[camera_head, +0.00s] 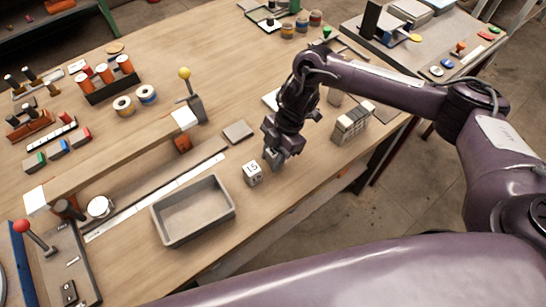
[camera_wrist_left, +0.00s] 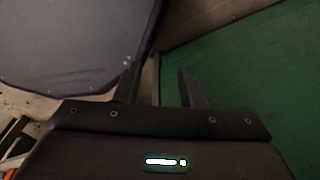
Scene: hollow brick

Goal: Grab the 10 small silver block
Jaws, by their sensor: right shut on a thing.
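My right gripper (camera_head: 274,158) is low over the table's front middle. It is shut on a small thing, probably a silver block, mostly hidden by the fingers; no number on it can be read. A small silver block with a dark label that looks like "15" (camera_head: 253,173) stands on the table just left of the gripper. A group of several silver blocks (camera_head: 353,121) stands to the right, close to the table's right edge. My left gripper (camera_wrist_left: 159,78) shows only in the left wrist view, with its two fingers apart and nothing between them.
An empty grey tray (camera_head: 194,211) lies left of the labelled block. A flat grey plate (camera_head: 238,132) lies behind that block. A long wooden bar (camera_head: 110,162) and a lever with a yellow knob (camera_head: 185,74) stand farther left. The wooden table (camera_head: 300,185) is bare in front of the right gripper.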

